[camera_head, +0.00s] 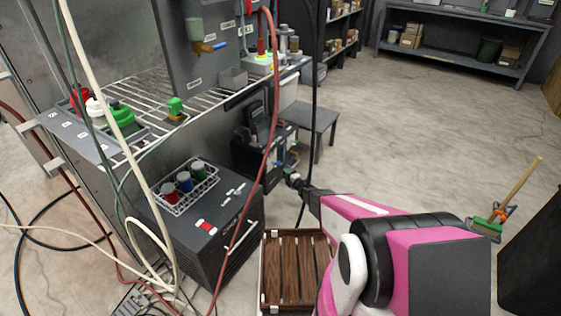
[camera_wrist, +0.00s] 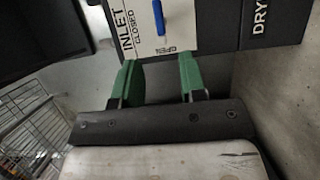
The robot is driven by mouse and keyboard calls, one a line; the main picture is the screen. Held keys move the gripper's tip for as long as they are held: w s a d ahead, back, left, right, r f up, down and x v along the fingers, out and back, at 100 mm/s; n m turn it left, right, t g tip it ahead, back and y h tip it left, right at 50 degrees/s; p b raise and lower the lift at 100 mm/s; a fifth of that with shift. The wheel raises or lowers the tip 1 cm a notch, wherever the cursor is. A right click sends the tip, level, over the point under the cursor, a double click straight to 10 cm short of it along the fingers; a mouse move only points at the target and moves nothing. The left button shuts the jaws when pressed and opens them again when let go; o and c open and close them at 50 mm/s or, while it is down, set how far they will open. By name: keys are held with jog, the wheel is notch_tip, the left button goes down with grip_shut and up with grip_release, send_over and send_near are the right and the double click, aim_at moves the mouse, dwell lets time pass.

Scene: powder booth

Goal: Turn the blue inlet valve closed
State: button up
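The blue inlet valve handle (camera_wrist: 159,17) shows at the top of the wrist view, its upper end near the frame edge. It sits on a white panel (camera_wrist: 180,42) marked INLET, with CLOSED to the handle's left and OPEN printed below it. My gripper (camera_wrist: 160,78) has two green fingers spread apart with nothing between them. In this view the handle lies beyond the gap between the fingertips, apart from them. In the head view my gripper (camera_head: 288,170) is at the dark unit below the rack; the handle is too small to tell clearly there.
A black DRYER panel (camera_wrist: 272,20) adjoins the valve panel. In the head view, a red hose (camera_head: 272,110) and a dark cable hang near my arm. A wooden-slatted pallet (camera_head: 291,262) lies below, beside a dark cabinet (camera_head: 215,225).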

aim_at(277, 163)
jog(key=x, duration=1.1)
jog(key=shift+s, duration=0.1)
grip_shut()
